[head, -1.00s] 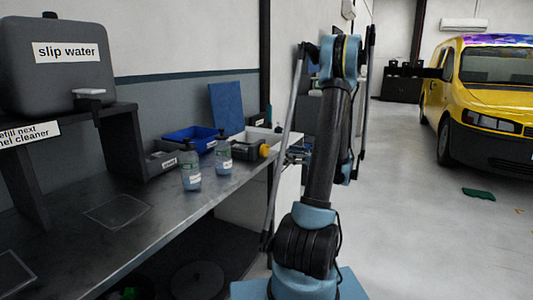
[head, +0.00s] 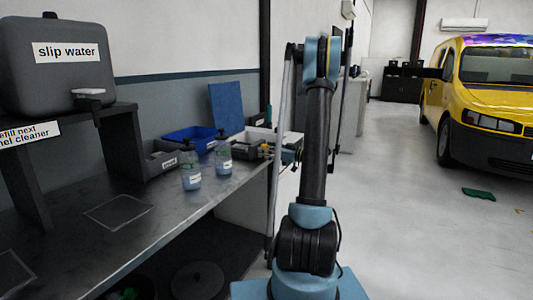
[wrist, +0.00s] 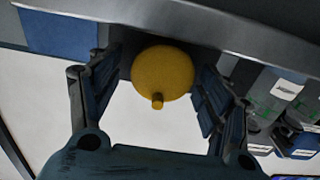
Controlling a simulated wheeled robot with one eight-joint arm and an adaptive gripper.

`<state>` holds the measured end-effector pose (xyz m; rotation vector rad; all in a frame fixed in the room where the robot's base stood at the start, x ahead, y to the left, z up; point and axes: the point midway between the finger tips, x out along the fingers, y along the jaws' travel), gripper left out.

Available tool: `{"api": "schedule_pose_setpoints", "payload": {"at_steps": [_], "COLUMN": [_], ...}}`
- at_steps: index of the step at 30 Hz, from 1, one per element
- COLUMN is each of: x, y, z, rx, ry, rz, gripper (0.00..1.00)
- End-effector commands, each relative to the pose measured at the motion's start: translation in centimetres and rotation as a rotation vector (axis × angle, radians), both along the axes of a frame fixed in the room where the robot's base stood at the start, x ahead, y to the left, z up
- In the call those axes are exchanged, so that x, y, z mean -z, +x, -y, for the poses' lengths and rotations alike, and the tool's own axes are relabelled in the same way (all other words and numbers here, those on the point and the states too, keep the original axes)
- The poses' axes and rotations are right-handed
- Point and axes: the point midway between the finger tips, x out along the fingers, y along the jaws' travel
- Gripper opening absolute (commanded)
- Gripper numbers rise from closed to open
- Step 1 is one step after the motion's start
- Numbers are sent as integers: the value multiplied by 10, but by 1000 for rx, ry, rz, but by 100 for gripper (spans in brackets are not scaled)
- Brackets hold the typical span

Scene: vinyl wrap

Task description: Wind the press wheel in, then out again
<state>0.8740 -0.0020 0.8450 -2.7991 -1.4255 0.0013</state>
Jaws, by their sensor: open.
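The yellow press wheel (wrist: 163,70) is a round disc with a small knob at its lower edge in the wrist view. My gripper (wrist: 154,78) is open, with its dark padded fingers to the left and right of the wheel. A gap shows on each side, and I see no contact. In the head view the wheel (head: 265,148) is a small yellow patch at the far right end of the bench, mostly hidden by my gripper (head: 277,153).
The metal bench (head: 150,225) runs along the left. Two spray bottles (head: 190,172) stand on it, with a blue bin (head: 188,134) and grey bins behind. A slip water tank (head: 60,80) is on a shelf.

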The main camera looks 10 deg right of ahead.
Motion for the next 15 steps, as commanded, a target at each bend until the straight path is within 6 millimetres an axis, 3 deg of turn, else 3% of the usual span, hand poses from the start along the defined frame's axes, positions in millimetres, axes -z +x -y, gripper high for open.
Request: {"api": "schedule_pose_setpoints", "payload": {"at_steps": [5,11,15], "x": [0,0,0], "y": [0,0,1], "z": [0,0,1], "rx": [0,1,1], "ry": [0,0,1], "rz": [0,0,-1], "gripper": [71,31,29]}}
